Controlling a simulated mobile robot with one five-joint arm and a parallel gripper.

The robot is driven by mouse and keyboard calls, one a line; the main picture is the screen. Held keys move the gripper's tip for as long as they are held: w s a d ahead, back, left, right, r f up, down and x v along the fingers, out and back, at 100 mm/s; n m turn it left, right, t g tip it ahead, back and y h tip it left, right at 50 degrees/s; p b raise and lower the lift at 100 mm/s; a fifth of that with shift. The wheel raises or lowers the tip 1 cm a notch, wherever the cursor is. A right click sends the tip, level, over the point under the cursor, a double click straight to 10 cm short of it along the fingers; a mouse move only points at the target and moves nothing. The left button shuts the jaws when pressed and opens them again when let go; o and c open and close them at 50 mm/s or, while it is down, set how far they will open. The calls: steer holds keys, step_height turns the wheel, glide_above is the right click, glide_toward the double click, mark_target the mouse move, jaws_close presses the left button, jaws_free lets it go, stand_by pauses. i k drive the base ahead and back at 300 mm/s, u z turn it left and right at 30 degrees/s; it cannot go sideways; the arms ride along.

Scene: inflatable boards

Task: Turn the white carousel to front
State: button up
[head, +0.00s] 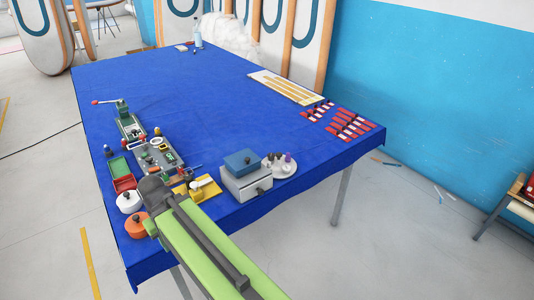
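The white carousel (279,168) is a round white disc near the right front edge of the blue table, just right of a grey box with a blue lid. Several small pieces stand on it, one of them purple-topped and others pale or grey. My green arm reaches in from the bottom of the head view and ends in a dark grey joint, left of the carousel and well apart from it. I cannot make out any fingers of my gripper.
The grey box (246,184) stands close beside the carousel. A yellow plate (205,188), a white round pot (129,201), an orange round pot (137,226) and red and green trays lie further left. Red-and-white strips (350,126) lie to the right. The table's middle is clear.

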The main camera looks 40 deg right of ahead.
mark_target(277, 165)
steer(key=u, duration=2.35)
steer(key=k, duration=0.35)
steer(key=z, duration=2.1)
steer(key=i, duration=0.55)
steer(key=u, duration=0.15)
